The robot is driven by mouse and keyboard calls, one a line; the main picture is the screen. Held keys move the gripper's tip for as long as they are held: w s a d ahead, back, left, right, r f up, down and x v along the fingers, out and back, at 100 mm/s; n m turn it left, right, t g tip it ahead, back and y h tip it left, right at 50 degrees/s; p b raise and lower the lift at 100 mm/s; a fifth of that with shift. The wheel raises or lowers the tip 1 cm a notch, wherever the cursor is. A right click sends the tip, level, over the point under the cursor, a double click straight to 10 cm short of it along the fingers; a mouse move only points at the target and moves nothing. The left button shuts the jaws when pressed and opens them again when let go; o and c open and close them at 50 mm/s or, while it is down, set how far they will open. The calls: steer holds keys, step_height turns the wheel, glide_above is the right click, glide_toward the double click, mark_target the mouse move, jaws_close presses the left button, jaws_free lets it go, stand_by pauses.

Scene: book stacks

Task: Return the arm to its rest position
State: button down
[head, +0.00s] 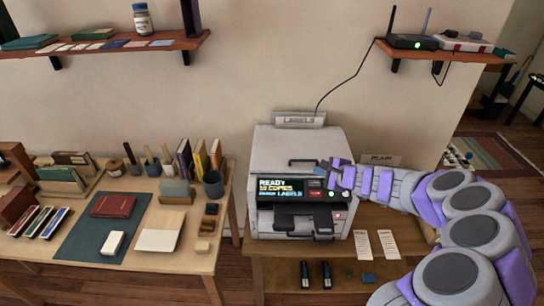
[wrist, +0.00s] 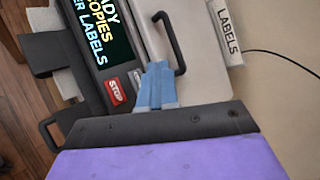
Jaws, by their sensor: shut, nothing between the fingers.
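My arm (head: 455,225), grey and purple, reaches in from the right in the head view. My gripper (head: 319,170) is in front of the upper front of a grey printer (head: 262,150), beside its lit display. In the wrist view, my gripper's blue fingers (wrist: 157,72) are together and empty. They appear near the printer's dark handle (wrist: 172,42) and the red STOP button (wrist: 116,92). I cannot tell whether they touch the printer. My arm hides part of the printer's right side.
A LABELS sign (head: 299,119) tops the printer, and a PLAIN sign (head: 381,160) stands behind my arm. Two paper slips (head: 362,244) lie right of the printer. A book-covered table (head: 150,262) is at left. A shelf (head: 440,55) with a router hangs above right.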

steer(key=s+a+r+n+g+y, duration=0.35)
steer(key=s+a+r+n, duration=0.45)
steer(key=s+a+r, duration=0.3)
steer(key=s+a+r+n+g, duration=0.1)
steer(key=s+a+n+g, duration=0.15)
steer(key=s, duration=0.35)
steer(key=s+a+r+n+g, duration=0.1)
steer(key=s+a+n, duration=0.2)
steer(key=s, duration=0.4)
steer(key=s+d+f+n+g+h, duration=0.2)
steer(key=s+d+h, duration=0.3)
steer(key=s, duration=0.8)
steer(key=s+d+f+n+g+h, duration=0.2)
steer(key=s+d+h, duration=0.3)
steer(key=s+d, duration=0.6)
steer(key=s+f, duration=0.1)
steer(key=s, duration=0.2)
steer(key=shift+f+g, duration=0.2)
steer(key=shift+g, duration=0.2)
steer(key=shift+w, duration=0.1)
